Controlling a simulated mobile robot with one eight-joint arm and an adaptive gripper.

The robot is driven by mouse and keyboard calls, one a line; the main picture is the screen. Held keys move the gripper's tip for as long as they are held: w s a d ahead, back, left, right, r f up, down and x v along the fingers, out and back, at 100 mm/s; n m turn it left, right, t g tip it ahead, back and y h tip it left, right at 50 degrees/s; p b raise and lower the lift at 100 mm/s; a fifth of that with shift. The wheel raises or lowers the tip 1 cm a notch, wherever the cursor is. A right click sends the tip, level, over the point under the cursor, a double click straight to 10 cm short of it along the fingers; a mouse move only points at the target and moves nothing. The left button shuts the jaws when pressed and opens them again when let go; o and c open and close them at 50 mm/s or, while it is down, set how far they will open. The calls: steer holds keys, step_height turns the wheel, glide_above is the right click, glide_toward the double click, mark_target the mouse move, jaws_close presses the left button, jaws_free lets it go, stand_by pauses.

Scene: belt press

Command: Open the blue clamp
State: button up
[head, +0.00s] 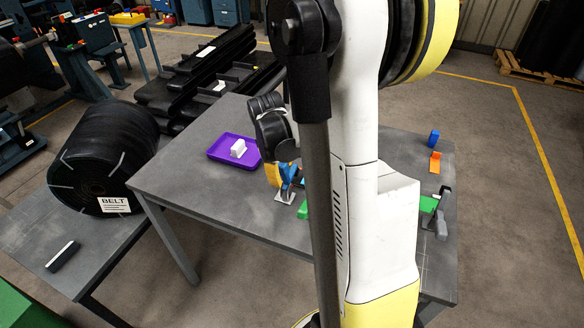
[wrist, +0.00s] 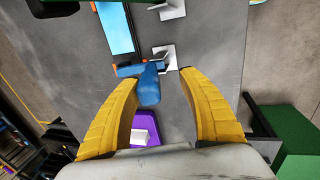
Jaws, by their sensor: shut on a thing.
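The blue clamp (head: 288,174) stands on the grey table, on a small pale metal plate (head: 285,197), just left of my arm. In the wrist view its thick blue handle (wrist: 149,83) lies between my yellow fingers. My gripper (wrist: 155,82) is shut on this handle; the left finger is close against it, while a gap seems to show towards the right finger. In the head view my yellow fingers (head: 273,174) are beside the clamp, and my arm hides part of this area. A bright blue strip with orange edges (wrist: 115,30) lies beyond the handle in the wrist view.
A purple tray (head: 218,153) holding a white block (head: 238,148) lies left of the clamp. A large belt roll (head: 95,150) stands at left.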

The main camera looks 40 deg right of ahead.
steer(key=a+f+b, duration=0.1)
steer(key=s+a+f+b, duration=0.1)
steer(key=a, duration=0.1)
steer(key=s+a+f, duration=0.1)
steer(key=shift+a+b, duration=0.35)
steer(key=shift+b, duration=0.05)
stand_by(0.6)
stand_by(0.7)
steer(key=p+v, duration=0.5)
steer(key=v, duration=0.2)
stand_by(0.7)
steer(key=s+a+r+m+t+y+b, duration=0.1)
steer(key=s+a+r+m+t+b, duration=0.1)
steer(key=a, duration=0.7)
steer(key=s+a+r+m+t+y+b, duration=0.1)
steer(key=s+a+t+b, duration=0.3)
steer(key=a, duration=0.6)
steer(key=s+r+m+b, duration=0.1)
steer(key=b, duration=0.1)
steer(key=shift+s+m+y+b, duration=0.3)
